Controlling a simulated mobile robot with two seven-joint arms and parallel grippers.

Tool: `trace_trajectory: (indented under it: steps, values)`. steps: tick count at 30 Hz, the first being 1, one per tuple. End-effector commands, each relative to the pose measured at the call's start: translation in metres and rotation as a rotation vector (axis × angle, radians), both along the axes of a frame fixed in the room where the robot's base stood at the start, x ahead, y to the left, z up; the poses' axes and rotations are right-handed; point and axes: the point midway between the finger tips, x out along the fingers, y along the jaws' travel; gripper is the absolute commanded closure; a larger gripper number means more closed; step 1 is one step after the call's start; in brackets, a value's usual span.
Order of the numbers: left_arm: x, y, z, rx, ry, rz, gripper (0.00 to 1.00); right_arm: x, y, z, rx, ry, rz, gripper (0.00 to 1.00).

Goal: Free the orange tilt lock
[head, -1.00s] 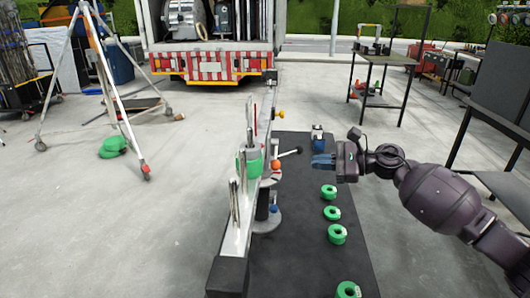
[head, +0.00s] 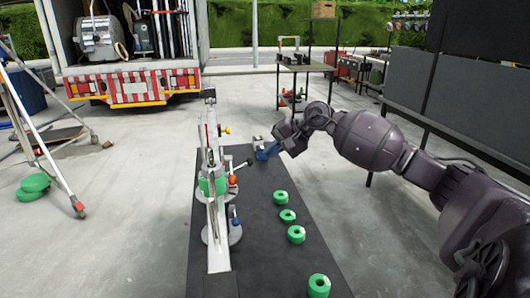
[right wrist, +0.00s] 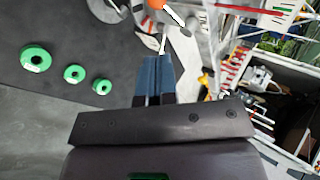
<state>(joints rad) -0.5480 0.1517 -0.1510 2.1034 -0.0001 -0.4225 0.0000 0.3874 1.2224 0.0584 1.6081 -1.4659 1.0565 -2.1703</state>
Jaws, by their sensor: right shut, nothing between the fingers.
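The orange tilt lock (head: 232,181) is a small orange-red knob on the right side of the upright metal rig (head: 217,238), beside the green part (head: 212,186). In the right wrist view the orange knob (right wrist: 155,4) is at the top edge, just past the fingertips, with a pale rod below it. My right gripper (head: 262,154) has blue fingers, shut and empty. It is to the right of and beyond the knob in the head view, apart from it. The fingers also show in the right wrist view (right wrist: 155,62). My left gripper is not in view.
Several green rings (head: 288,216) lie on the black mat (head: 262,255) right of the rig. A yellow knob (head: 226,130) and a blue knob (head: 235,221) are also on the rig. A truck (head: 130,84) stands behind. Open floor lies left of the mat.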

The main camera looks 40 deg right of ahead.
Motion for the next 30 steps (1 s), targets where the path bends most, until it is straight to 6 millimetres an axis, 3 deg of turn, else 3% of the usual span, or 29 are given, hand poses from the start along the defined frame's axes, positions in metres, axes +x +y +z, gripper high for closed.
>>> trace_trajectory:
  steps: [12,21,30]
  values:
    - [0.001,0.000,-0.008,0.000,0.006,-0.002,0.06,0.045,0.036,-0.050,0.006,0.002,0.000,1.00]
    - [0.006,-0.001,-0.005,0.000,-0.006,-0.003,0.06,0.069,0.054,-0.063,0.003,-0.002,0.000,1.00]
    - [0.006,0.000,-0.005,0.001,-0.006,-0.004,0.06,0.073,0.057,-0.066,0.003,0.000,-0.001,1.00]
